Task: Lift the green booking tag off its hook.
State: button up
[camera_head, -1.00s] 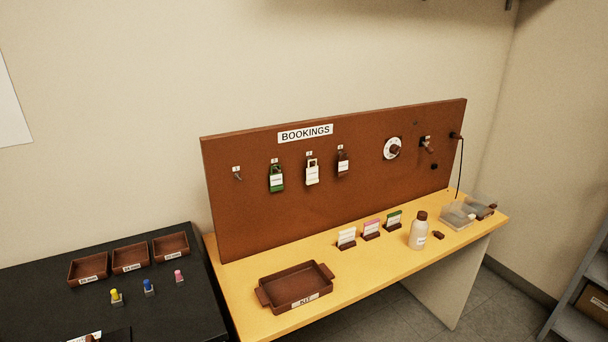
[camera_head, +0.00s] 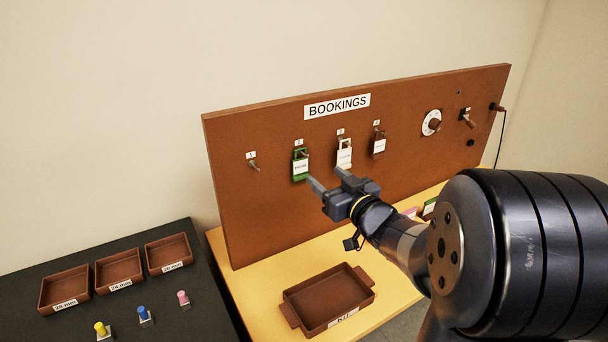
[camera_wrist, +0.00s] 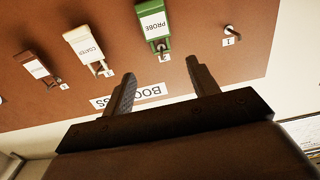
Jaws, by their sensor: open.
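The green booking tag (camera_head: 300,165) hangs on its hook on the brown board, with a white label on its front. In the wrist view, which is upside down, the green tag (camera_wrist: 153,24) shows the word PROBE and hangs by hook 2, beyond the fingertips. My gripper (camera_head: 328,178) is open and empty, in front of the board, just right of and slightly below the green tag in the head view. In the wrist view my gripper (camera_wrist: 160,78) has its two fingers spread apart. I see no contact with the tag.
A white tag (camera_head: 344,155) and a brown tag (camera_head: 379,144) hang right of the green one. An empty hook (camera_head: 254,164) is at the left. A brown tray (camera_head: 290,310) stands on the yellow bench below. A dial (camera_head: 431,123) is on the board's right part.

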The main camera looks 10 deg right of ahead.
aim_at(308, 155)
jog(key=p+x, duration=0.1)
jog(key=x, duration=0.9)
jog(key=shift+w+p, duration=0.2)
jog(key=shift+p, duration=0.1)
grip_shut()
dwell(0.5)
jog(key=shift+s+r, duration=0.1)
jog(key=shift+s, duration=0.05)
jog(key=shift+s+d+r+p, duration=0.2)
jog(key=shift+s+r+p, duration=0.15)
jog(key=shift+s+r, duration=0.15)
jog(key=shift+s, duration=0.1)
jog(key=shift+s, duration=0.1)
jog(key=v, duration=0.8)
dwell(1.0)
